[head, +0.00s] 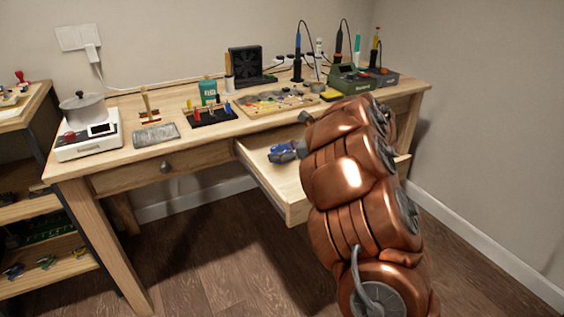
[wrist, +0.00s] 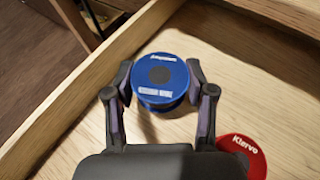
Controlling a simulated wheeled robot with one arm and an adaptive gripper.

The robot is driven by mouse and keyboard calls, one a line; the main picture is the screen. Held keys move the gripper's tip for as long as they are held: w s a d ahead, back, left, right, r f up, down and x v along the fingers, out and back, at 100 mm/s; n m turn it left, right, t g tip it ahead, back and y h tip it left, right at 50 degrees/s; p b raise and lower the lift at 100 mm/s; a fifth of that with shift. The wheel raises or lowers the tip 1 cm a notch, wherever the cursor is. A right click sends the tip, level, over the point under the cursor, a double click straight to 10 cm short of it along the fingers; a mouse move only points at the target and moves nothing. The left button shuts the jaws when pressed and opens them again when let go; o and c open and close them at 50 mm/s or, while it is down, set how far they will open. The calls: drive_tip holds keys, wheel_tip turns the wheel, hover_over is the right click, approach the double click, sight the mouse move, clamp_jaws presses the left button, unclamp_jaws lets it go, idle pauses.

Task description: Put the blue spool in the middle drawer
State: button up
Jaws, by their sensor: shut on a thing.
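The blue spool (wrist: 160,82) is upright between the two fingers of my gripper (wrist: 160,92) in the wrist view. The fingers close on it from both sides. It is over the floor of the open middle drawer (wrist: 75,92), near a corner of its walls; I cannot tell whether it touches the floor. In the head view the middle drawer (head: 262,178) is pulled out from the desk, and my gripper (head: 287,152) shows small and blue-grey inside its outline. My copper arm hides the drawer's right part.
A red spool (wrist: 240,157) lies in the drawer, right of my gripper. The left drawer (head: 165,167) is shut. A shelf (head: 30,212) stands at left.

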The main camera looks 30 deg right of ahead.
sight(266, 163)
drive_tip(key=shift+f, duration=1.4)
drive_tip(key=shift+f+b, duration=0.25)
drive_tip(key=shift+b, duration=0.3)
drive_tip(key=o, duration=1.2)
drive_tip(key=shift+r, duration=0.1)
drive_tip(key=shift+r+p, duration=0.2)
drive_tip(key=shift+p, duration=0.1)
drive_tip(key=p+v, duration=0.2)
drive_tip(key=v, duration=1)
drive_tip(key=shift+f, duration=0.1)
